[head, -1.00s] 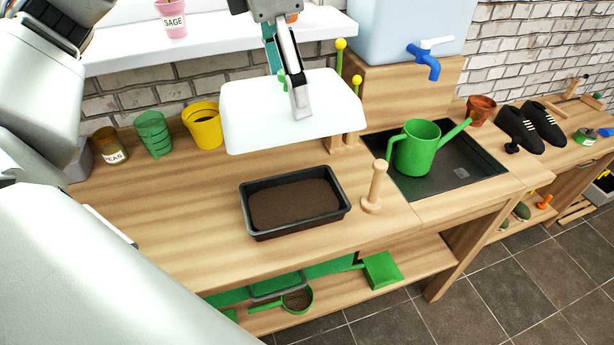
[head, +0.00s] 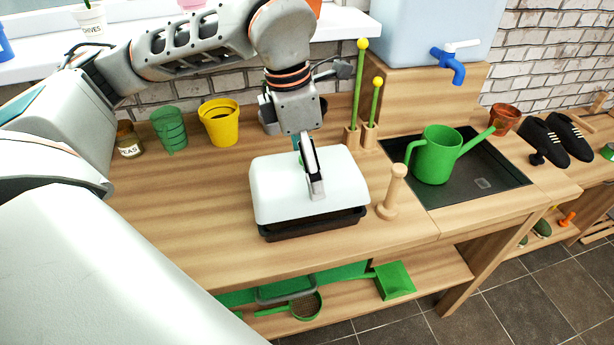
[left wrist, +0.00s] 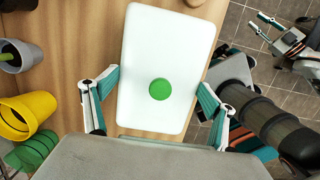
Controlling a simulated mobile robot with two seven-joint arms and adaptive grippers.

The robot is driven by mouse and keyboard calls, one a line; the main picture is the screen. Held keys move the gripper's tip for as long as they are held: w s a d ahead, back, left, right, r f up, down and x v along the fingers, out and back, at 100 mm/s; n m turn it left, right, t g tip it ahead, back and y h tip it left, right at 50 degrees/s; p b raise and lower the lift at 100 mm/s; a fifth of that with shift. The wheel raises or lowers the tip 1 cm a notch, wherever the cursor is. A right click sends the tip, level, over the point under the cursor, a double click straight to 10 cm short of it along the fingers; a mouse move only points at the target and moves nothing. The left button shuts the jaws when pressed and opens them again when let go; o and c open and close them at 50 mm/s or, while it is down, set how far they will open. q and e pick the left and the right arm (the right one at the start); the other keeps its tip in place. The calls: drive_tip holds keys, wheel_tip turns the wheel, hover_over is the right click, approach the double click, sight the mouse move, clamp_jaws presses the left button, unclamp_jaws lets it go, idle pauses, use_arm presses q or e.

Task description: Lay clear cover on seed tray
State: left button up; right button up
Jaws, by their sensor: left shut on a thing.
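The cover (head: 275,185) looks white and opaque, with a green round knob (left wrist: 160,89) in its middle. My left gripper (head: 315,185) is shut on the cover from above; in the left wrist view its fingers (left wrist: 155,108) lie along two opposite sides. The dark seed tray (head: 310,229) is directly beneath the cover, with its front side showing and its soil hidden. The cover looks roughly level and lined up with the tray; I cannot tell whether it touches the rim. My right gripper (left wrist: 268,24) is apart at upper right in the left wrist view, its fingers spread and empty.
A wooden dibber (head: 393,190) stands close to the tray's right. Green stakes with yellow tips (head: 360,90) stand behind. A green watering can (head: 434,155) sits in the black basin. Yellow (head: 219,128) and green pots stand back left. The bench (head: 180,195) left of the tray is clear.

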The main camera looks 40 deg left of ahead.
use_arm(q)
wheel_tip(320, 180, down, 3)
drive_tip(key=shift+f, duration=0.15)
drive_tip(key=shift+f, duration=0.1)
drive_tip(key=o, duration=1.2)
